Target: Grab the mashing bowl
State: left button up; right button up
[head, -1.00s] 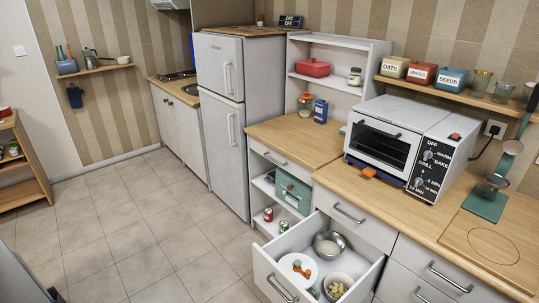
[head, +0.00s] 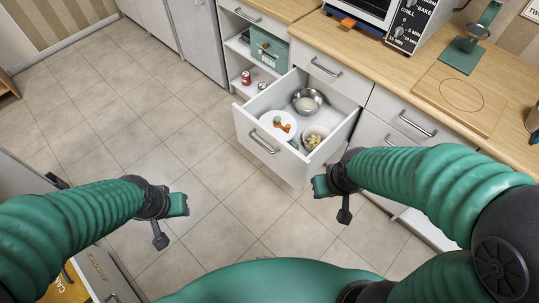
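An open white drawer (head: 247,137) holds a shiny metal bowl (head: 301,107) at its back, a white round plate or board (head: 269,133) with small orange and green items, and a bowl of pale yellowish chunks (head: 308,146) at the front right. I cannot tell which bowl is the mashing bowl. My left gripper (head: 172,216) is over the floor, left of the drawer and apart from it. My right gripper (head: 331,197) is in front of and right of the drawer. No object shows in either gripper; their finger gaps are unclear.
A wooden counter (head: 395,88) with an oven (head: 388,18) and green stand (head: 466,52) runs above the drawers. Open shelves left of the drawer hold a teal box (head: 268,50) and cans (head: 246,78). Another open drawer (head: 92,268) is at lower left. Tiled floor is clear between.

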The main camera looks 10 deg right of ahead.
aim_at(312, 136)
jog(key=i+z, duration=0.15)
jog(key=z, duration=0.25)
jog(key=i+j+z, duration=0.1)
jog(key=z, duration=0.3)
jog(key=i+j+z, duration=0.1)
jog(key=j+z, duration=0.15)
jog(key=z, duration=0.15)
jog(key=i+j+z, duration=0.1)
jog(key=j, duration=0.3)
jog(key=i+j+z, duration=0.1)
jog(key=i+j, duration=0.15)
jog(key=i+j+z, duration=0.1)
jog(key=j, duration=0.45)
jog(key=i+j+z, duration=0.1)
jog(key=j, duration=0.3)
jog(key=i+j+z, duration=0.1)
jog(key=j, duration=0.35)
jog(key=i+j+z, duration=0.1)
jog(key=i+j, duration=0.15)
jog(key=j, duration=0.15)
jog(key=j+z, duration=0.1)
jog(key=j, duration=0.35)
jog(key=i+j, duration=0.1)
jog(key=j, duration=0.25)
jog(key=i+j, duration=0.1)
jog(key=j, duration=0.25)
